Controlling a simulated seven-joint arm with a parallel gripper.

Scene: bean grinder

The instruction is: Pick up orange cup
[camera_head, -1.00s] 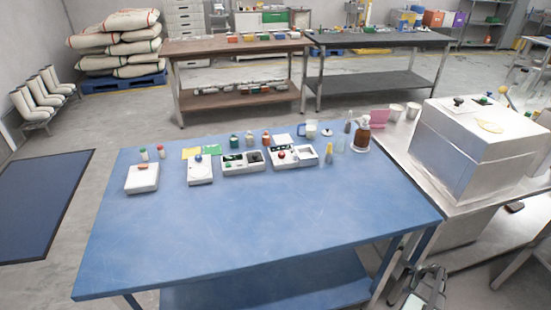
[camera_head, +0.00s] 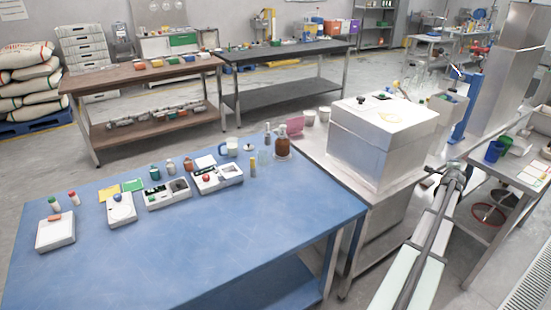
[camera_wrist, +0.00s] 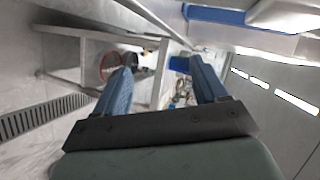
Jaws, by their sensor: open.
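I cannot make out an orange cup in either view. My gripper (camera_wrist: 162,62) shows in the wrist view with two blue fingers spread apart and nothing between them. In the head view my arm reaches up from the bottom right, and its far end is beside the metal box (camera_head: 378,142), over the gap before the right-hand bench. A blue cup (camera_head: 494,152) and a green cup partly behind it stand on that bench (camera_head: 510,178).
The blue table (camera_head: 190,240) holds scales, small bottles and a brown bottle (camera_head: 282,146). A blue stand (camera_head: 464,108) rises at the right. Floor is open between benches.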

